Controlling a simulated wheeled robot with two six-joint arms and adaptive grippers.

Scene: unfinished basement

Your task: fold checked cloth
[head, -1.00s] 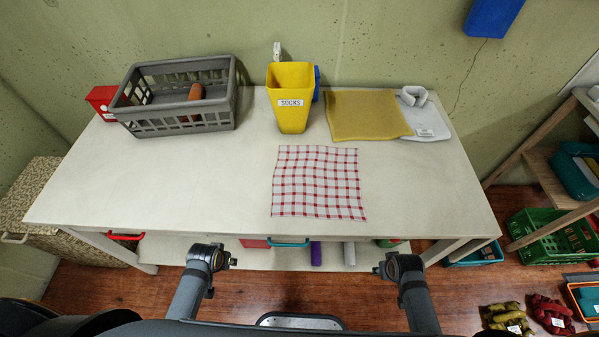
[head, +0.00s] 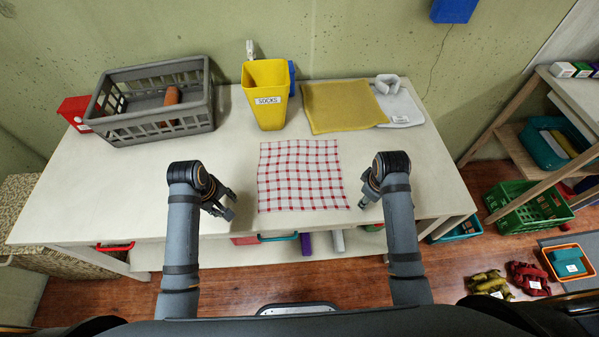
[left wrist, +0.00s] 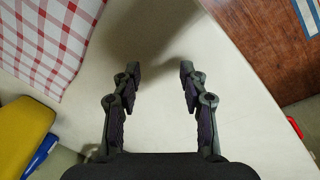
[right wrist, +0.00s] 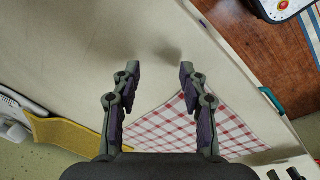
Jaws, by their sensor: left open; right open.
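The red and white checked cloth (head: 301,176) lies flat and spread out on the white table, near its front edge. Part of it shows at the upper left of the left wrist view (left wrist: 48,40) and at the lower middle of the right wrist view (right wrist: 195,132). My left gripper (head: 229,206) is open and empty above the table, left of the cloth. Its fingers (left wrist: 160,72) have bare tabletop between them. My right gripper (head: 364,196) is open and empty by the cloth's right edge. Its fingertips (right wrist: 160,72) are over bare tabletop, with the cloth's corner close by.
A grey basket (head: 150,103) holding a brownish roll, a red box (head: 76,113), a yellow socks bin (head: 267,95) and a folded yellow cloth (head: 342,107) stand along the back of the table (head: 110,185). The tabletop left of the checked cloth is clear.

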